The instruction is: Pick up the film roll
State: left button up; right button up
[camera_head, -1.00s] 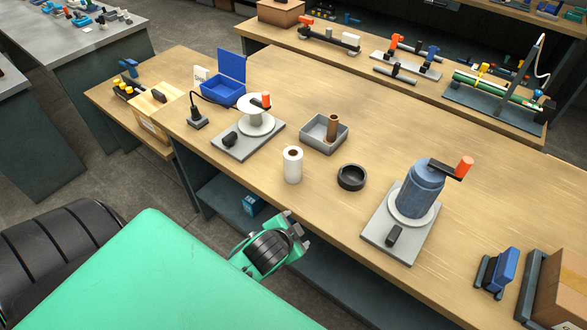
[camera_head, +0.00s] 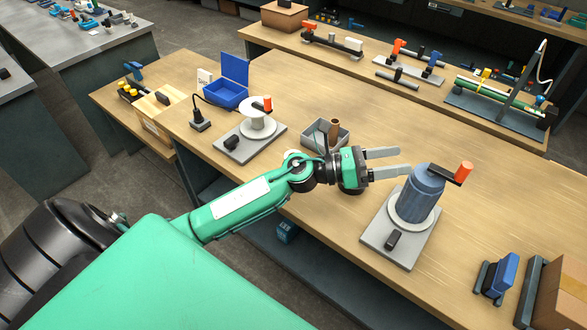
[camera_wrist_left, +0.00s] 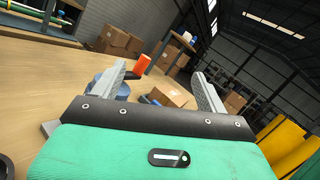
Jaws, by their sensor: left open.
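The white film roll is almost wholly hidden behind my left arm in the head view; it stood upright on the bench there a second ago. My left gripper (camera_head: 404,161) is open and empty, reaching over the bench with its fingers pointing right, near the blue wound reel (camera_head: 420,193) on its grey stand. In the left wrist view, the two fingers of the gripper (camera_wrist_left: 159,72) are spread with nothing between them. The roll is not recognisable in that view. My right gripper is not in view.
A grey tray (camera_head: 311,132) with a brown core (camera_head: 334,131) stands behind my wrist. A white spool on a stand (camera_head: 257,121) and an open blue box (camera_head: 224,96) are at left. A black ring (camera_head: 351,190) is partly hidden below the gripper.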

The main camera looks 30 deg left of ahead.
pick_arm(q)
notch_tip(320, 180, down, 3)
jog(key=m+g+y, duration=0.1)
jog(key=m+g, duration=0.5)
jog(key=m, duration=0.2)
jog(key=m+g+y, duration=0.5)
jog(key=m+y, duration=0.5)
jog(key=y, duration=0.6)
send_over(291, 156)
notch_tip(291, 156, down, 5)
jog(key=shift+r, duration=0.2)
jog(key=shift+a+f, duration=0.1)
jog(key=shift+a, duration=0.1)
notch_tip(291, 156, down, 8)
jog(key=shift+d+f+p, duration=0.1)
jog(key=shift+p, duration=0.95)
jog(key=shift+w+d+f, duration=0.1)
jog(key=shift+f, duration=0.1)
jog(key=f, duration=0.1)
jog(key=f+p, duration=0.1)
jog(key=f, duration=0.1)
jog(key=f+p, duration=0.1)
jog(key=shift+w+d+f, duration=0.15)
jog(key=shift+d, duration=0.15)
jog(key=shift+f, duration=0.25)
jog(key=c, duration=1.2)
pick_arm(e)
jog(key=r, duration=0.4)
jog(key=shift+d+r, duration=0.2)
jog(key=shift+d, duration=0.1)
